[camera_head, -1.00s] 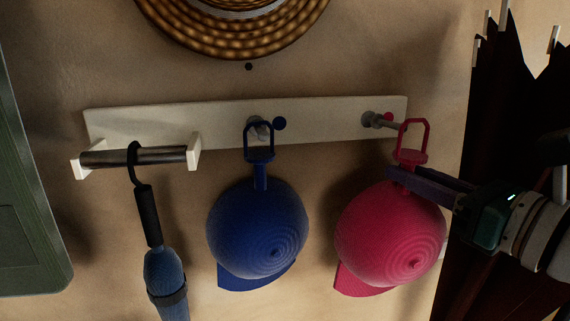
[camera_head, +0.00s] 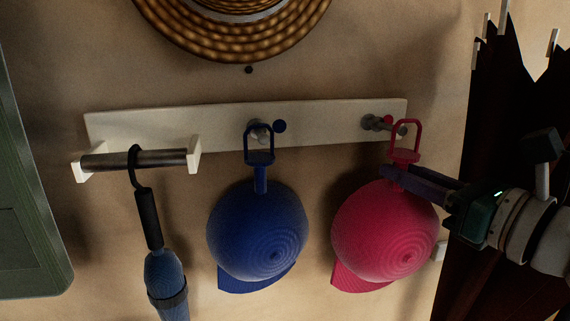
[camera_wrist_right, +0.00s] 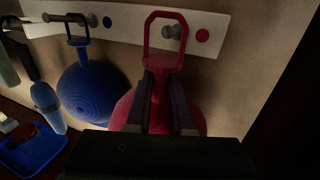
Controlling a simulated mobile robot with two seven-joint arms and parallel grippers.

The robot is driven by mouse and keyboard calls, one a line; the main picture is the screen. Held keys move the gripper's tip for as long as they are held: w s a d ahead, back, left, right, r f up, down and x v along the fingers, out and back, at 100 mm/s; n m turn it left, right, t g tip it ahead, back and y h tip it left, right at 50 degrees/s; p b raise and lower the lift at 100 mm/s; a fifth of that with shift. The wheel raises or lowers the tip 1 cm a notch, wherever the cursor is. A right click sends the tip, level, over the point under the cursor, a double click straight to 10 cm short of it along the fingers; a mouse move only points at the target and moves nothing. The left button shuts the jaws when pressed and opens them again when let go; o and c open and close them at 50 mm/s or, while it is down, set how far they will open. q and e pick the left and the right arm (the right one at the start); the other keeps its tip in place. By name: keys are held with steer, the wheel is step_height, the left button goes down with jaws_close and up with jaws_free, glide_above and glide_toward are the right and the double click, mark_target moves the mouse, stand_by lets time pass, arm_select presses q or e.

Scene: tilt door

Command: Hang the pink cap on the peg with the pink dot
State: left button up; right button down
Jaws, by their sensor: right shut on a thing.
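The pink cap (camera_head: 385,236) hangs below its pink loop (camera_head: 404,138) in the head view. My right gripper (camera_head: 398,178) is shut on the stem under the loop. In the right wrist view the fingers (camera_wrist_right: 168,105) clasp this stem, with the loop (camera_wrist_right: 166,40) upright above. The peg (camera_head: 375,122) sticks out of the white board. In the wrist view the peg (camera_wrist_right: 174,32) shows through the loop's opening; I cannot tell whether its tip is through. The pink dot (camera_wrist_right: 202,36) is right of that peg. My left gripper is not in view.
A blue cap (camera_head: 257,231) hangs from the middle peg by the blue dot (camera_head: 279,126). An umbrella (camera_head: 151,215) hangs on the bar at left. The white board (camera_head: 325,120) is on the wall. A straw hat (camera_head: 232,35) is above; dark umbrellas (camera_head: 492,90) stand right.

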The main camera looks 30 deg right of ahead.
steer(key=shift+w, duration=0.1)
steer(key=shift+w+d, duration=0.15)
steer(key=shift+w, duration=0.2)
steer(key=shift+w, duration=0.2)
steer(key=shift+w+d, duration=0.3)
steer(key=shift+w, duration=0.45)
steer(key=shift+w+d, duration=0.1)
steer(key=shift+w, duration=0.25)
steer(key=shift+w+d, duration=0.1)
steer(key=shift+w, duration=0.2)
steer(key=shift+w, duration=0.2)
steer(key=shift+w+d+f+b, duration=0.2)
steer(key=shift+w+f+b, duration=0.2)
steer(key=shift+w, duration=0.05)
steer(key=shift+w+f, duration=0.15)
stand_by(0.9)
